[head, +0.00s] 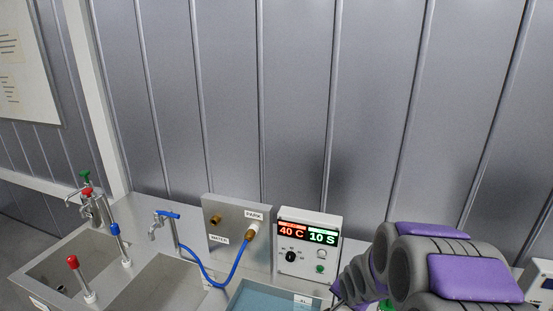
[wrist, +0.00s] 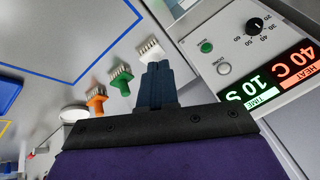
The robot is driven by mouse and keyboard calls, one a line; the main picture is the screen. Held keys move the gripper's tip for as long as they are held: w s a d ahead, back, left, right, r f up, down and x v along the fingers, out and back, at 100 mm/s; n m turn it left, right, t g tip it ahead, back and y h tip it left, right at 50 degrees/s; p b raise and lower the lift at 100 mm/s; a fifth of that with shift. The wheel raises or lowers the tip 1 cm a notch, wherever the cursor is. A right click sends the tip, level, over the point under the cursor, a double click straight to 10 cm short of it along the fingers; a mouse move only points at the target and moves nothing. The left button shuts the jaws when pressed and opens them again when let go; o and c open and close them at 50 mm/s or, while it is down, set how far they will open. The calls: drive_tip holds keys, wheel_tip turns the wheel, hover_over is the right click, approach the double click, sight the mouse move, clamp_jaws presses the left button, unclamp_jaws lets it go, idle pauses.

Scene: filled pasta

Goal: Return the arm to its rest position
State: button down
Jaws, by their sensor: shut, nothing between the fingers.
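My arm, grey with purple pads, fills the lower right of the head view, and its gripper end is mostly hidden there. In the wrist view my gripper (wrist: 158,80) shows as dark fingers pressed together, with nothing between them. The fingertips appear just in front of a white-handled brush (wrist: 150,50); I cannot tell whether they touch it.
A control box (head: 308,245) reads 40 C and 10 S, beside a steel panel (head: 237,225) with a blue hose (head: 222,281). A blue water basin (head: 262,297) is in front. Sinks and taps (head: 163,222) stand left. Green (wrist: 120,82) and orange (wrist: 97,102) brushes lie near my gripper.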

drive_tip(key=s+a+r+n+g+b, duration=0.1)
drive_tip(key=s+r+n+g, duration=0.1)
drive_tip(key=s, duration=1)
drive_tip(key=s+a+r+n+g+b, duration=0.1)
drive_tip(key=s+a+r+n+g, duration=0.1)
drive_tip(key=s, duration=1)
drive_tip(key=s+a+r+n+g+b, duration=0.1)
drive_tip(key=s+r+n+g, duration=0.2)
drive_tip(key=s, duration=0.9)
wheel_tip(320, 180, up, 2)
drive_tip(key=shift+s+a+r+n+g, duration=0.3)
drive_tip(key=shift+a+n, duration=0.1)
drive_tip(key=shift+n, duration=0.4)
